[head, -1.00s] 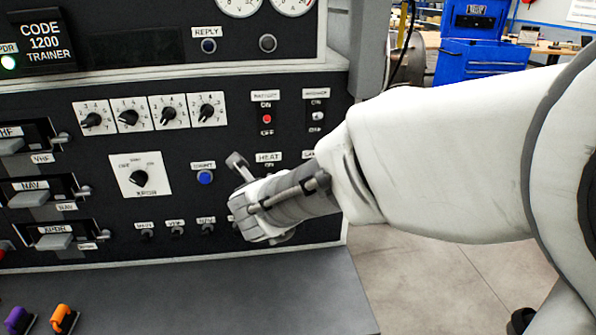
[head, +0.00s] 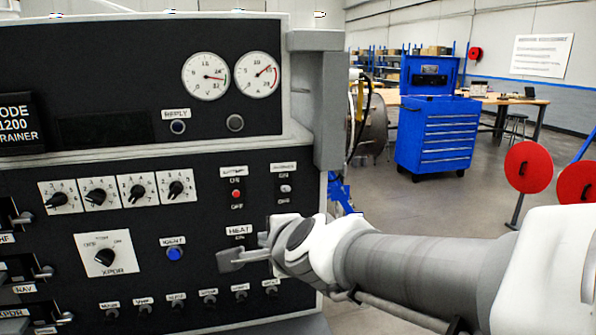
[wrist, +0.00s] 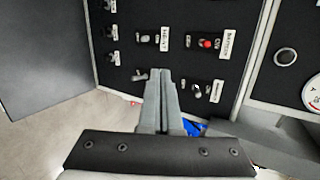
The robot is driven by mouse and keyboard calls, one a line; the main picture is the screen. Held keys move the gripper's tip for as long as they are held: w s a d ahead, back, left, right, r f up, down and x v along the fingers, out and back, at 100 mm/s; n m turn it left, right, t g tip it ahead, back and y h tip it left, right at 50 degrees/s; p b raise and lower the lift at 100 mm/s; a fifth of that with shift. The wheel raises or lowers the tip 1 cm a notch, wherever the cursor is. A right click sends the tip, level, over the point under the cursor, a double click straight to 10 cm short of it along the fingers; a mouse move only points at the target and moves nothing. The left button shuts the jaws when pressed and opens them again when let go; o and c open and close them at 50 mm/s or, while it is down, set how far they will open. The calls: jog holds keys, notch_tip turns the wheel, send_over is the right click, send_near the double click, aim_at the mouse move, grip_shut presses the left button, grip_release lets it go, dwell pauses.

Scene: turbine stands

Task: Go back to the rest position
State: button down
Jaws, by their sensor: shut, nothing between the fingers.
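My gripper (head: 240,258) is in front of the right part of the black trainer panel (head: 205,215), just below the HEAT label, with my arm reaching in from the lower right. In the wrist view my gripper (wrist: 160,75) shows its fingers together with nothing between them, pointing at the panel near the HEAT switch (wrist: 144,38). Whether the fingertips touch the panel cannot be told.
The panel carries a blue IDENT button (head: 174,254), a red BATTERY switch (head: 236,194), rotary knobs and two gauges (head: 205,76). To the right are open floor, a blue tool cabinet (head: 437,135) and red round discs (head: 528,167).

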jog(key=s+d+f+n+g+h+p, duration=0.2)
jog(key=s+d+n+g+h, duration=0.3)
jog(key=s+d+n, duration=0.9)
jog(key=s+d, duration=0.4)
jog(key=d, duration=0.1)
jog(key=shift+d+n+g+p, duration=0.3)
jog(key=shift+p, duration=0.1)
jog(key=shift+s+a, duration=0.1)
